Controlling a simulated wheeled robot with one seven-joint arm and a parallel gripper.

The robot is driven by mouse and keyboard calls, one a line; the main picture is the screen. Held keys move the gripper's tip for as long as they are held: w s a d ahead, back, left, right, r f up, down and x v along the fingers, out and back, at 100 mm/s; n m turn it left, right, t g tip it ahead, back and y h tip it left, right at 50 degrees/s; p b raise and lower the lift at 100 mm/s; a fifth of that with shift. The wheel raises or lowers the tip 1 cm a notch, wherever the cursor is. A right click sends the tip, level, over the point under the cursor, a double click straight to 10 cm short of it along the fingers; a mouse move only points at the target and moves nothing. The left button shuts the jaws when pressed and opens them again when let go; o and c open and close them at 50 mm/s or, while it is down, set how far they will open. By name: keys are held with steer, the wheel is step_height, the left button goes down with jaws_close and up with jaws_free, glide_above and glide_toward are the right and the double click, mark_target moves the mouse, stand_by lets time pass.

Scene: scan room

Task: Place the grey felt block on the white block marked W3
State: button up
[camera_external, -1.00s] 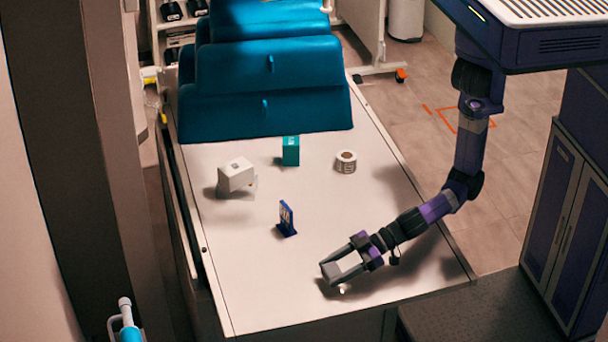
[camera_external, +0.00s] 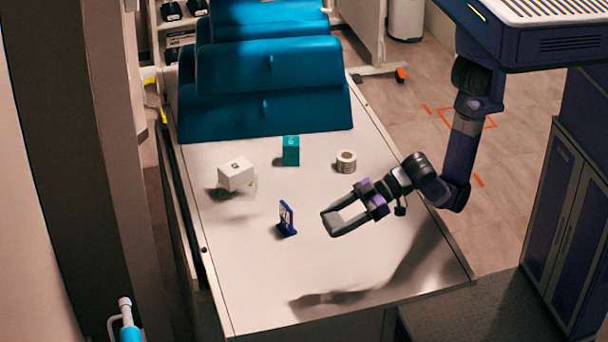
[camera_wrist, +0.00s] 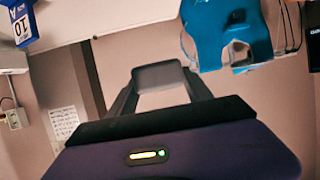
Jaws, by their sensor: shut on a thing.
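My gripper (camera_external: 338,222) is raised above the front right part of the white table, well clear of its surface. It is shut on the grey felt block (camera_external: 333,224), which sits at the fingertips. In the wrist view the grey block (camera_wrist: 158,75) shows between the two finger ends. The white block (camera_external: 236,174) stands on the table's left side, to the left of and farther back than my gripper. It bears a small dark mark on top, too small to read. The block is not identifiable in the wrist view.
A blue stand (camera_external: 286,218) with a white label is left of my gripper; it also shows in the wrist view (camera_wrist: 20,22), marked 10. A teal block (camera_external: 290,151) and a label roll (camera_external: 346,161) stand farther back. Teal padded cushions (camera_external: 265,85) fill the table's rear.

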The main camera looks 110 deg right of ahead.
steer(key=w+d+r+m+h, duration=0.1)
steer(key=w+d+r+h, duration=0.15)
steer(key=d, duration=0.45)
steer(key=w+d+r+m+h+p, duration=0.1)
steer(key=w+d+r+m, duration=0.1)
steer(key=w+d, duration=0.35)
steer(key=w+d+r+m+h, duration=0.1)
steer(key=w+d+r+h, duration=0.1)
steer(key=d, duration=0.6)
step_height(320, 180, up, 4)
steer(key=f+m+h+p, duration=0.1)
steer(key=m, duration=0.1)
glide_above(237, 166)
steer(key=shift+n+g, duration=0.3)
steer(key=shift+g, duration=0.1)
step_height(237, 166, down, 19)
steer(key=shift+f+p, duration=0.1)
steer(key=shift+p, duration=1.05)
steer(key=shift+f, duration=0.15)
steer(key=o, duration=1.3)
